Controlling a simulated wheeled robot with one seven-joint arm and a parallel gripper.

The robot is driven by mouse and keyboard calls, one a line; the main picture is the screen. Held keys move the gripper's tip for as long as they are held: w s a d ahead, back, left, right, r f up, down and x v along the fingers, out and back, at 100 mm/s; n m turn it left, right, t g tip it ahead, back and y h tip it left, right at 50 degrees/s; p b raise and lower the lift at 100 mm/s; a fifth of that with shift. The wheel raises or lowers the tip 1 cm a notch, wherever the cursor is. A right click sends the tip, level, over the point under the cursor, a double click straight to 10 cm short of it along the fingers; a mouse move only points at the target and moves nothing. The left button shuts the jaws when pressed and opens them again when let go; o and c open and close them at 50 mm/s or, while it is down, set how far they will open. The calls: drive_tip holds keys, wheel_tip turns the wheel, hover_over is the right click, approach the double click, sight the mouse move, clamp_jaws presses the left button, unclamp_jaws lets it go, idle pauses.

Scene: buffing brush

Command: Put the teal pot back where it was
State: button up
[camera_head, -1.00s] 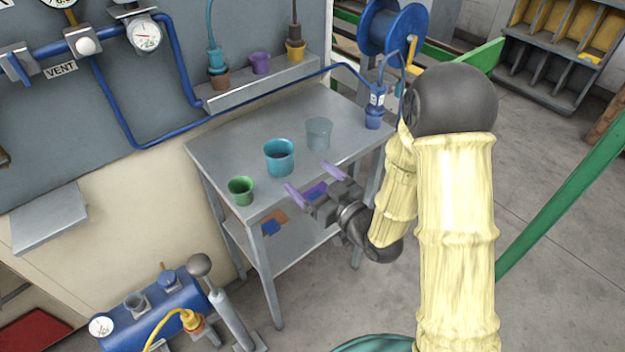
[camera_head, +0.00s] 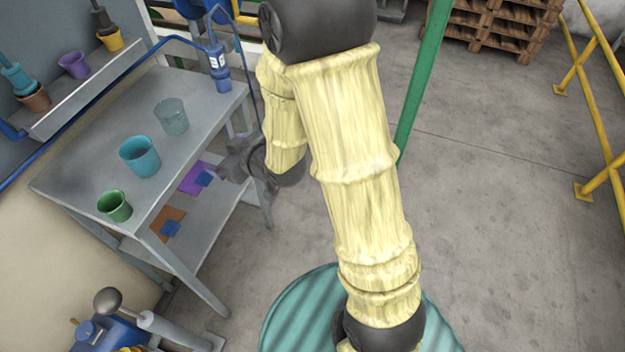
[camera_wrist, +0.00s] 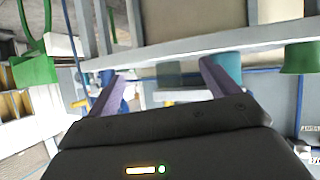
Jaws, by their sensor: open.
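The teal pot (camera_head: 140,157) stands upright on the grey metal table, between a green pot (camera_head: 114,206) and a see-through grey-teal pot (camera_head: 171,117). In the wrist view, which is upside down, the teal pot (camera_wrist: 228,67) is partly hidden behind one finger, and the green pot (camera_wrist: 298,57) is at the right. My gripper (camera_wrist: 162,70) is open, its two purple fingers apart with nothing held. In the head view my gripper is beside the table's right edge, apart from the pots, and its fingertips are hard to make out.
The table (camera_head: 92,170) has bare top around the pots. A blue bottle-like fitting (camera_head: 221,78) stands at its far corner. A wall shelf (camera_head: 85,95) holds several small pots. Purple and orange squares lie on the lower shelf (camera_head: 213,215). A green post (camera_head: 424,85) rises behind my arm.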

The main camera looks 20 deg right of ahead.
drive_tip(key=s+d+m+g+h, duration=0.3)
drive_tip(key=s+d+m+h, duration=0.15)
drive_tip(key=d, duration=0.55)
drive_tip(key=s+d+r+m+g+h, duration=0.1)
drive_tip(key=s+d+g, duration=0.4)
drive_tip(key=s, duration=0.5)
drive_tip(key=shift+s+m+h, duration=0.2)
drive_tip(key=shift+m+h, duration=0.25)
drive_tip(key=shift+m, duration=0.4)
